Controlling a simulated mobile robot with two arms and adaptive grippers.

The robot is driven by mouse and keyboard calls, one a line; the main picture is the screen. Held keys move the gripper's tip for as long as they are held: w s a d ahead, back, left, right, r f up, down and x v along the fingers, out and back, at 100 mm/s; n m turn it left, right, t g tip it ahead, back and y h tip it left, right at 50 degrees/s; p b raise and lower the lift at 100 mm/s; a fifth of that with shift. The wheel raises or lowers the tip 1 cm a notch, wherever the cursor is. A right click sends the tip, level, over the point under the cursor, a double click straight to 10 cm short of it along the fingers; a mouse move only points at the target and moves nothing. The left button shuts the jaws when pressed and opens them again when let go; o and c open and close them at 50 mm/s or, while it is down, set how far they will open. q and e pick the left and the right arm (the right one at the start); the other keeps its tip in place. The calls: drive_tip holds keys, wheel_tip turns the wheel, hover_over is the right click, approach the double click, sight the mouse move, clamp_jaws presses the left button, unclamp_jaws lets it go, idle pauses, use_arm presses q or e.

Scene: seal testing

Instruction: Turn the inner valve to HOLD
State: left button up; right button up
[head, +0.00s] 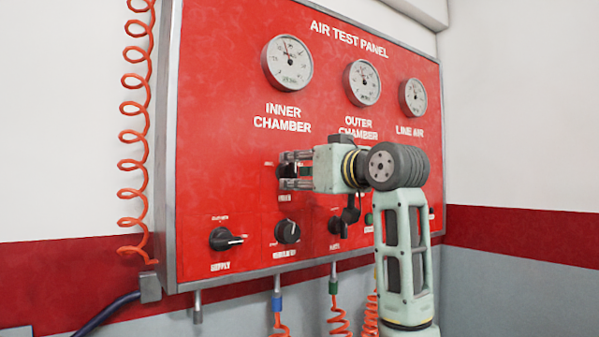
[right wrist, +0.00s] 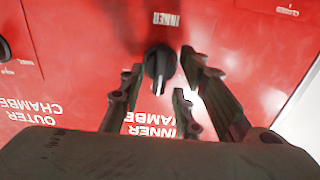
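The inner valve is a black knob (right wrist: 160,66) on the red air test panel (head: 230,120), beside the label INNER in the right wrist view. In the head view the knob (head: 285,171) is mostly hidden behind my right gripper (head: 287,170). The right gripper's fingers are spread apart, and in the right wrist view the gripper (right wrist: 161,88) has fingers on both sides of the knob. I cannot tell whether they touch it. The knob's pointer setting is too small to read. My left gripper is in neither view.
A supply knob (head: 224,239) and a regulator knob (head: 287,232) sit below on the panel. Gauges (head: 287,63) line its top. An orange coiled hose (head: 133,120) hangs at the left edge. More hoses (head: 339,320) hang below. Another black knob (right wrist: 4,50) shows in the right wrist view.

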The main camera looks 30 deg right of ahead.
drive_tip(key=s+d, duration=0.1)
drive_tip(key=s, duration=1.1)
drive_tip(key=shift+d, duration=0.3)
drive_tip(key=shift+w, duration=0.1)
drive_tip(key=shift+c, duration=0.2)
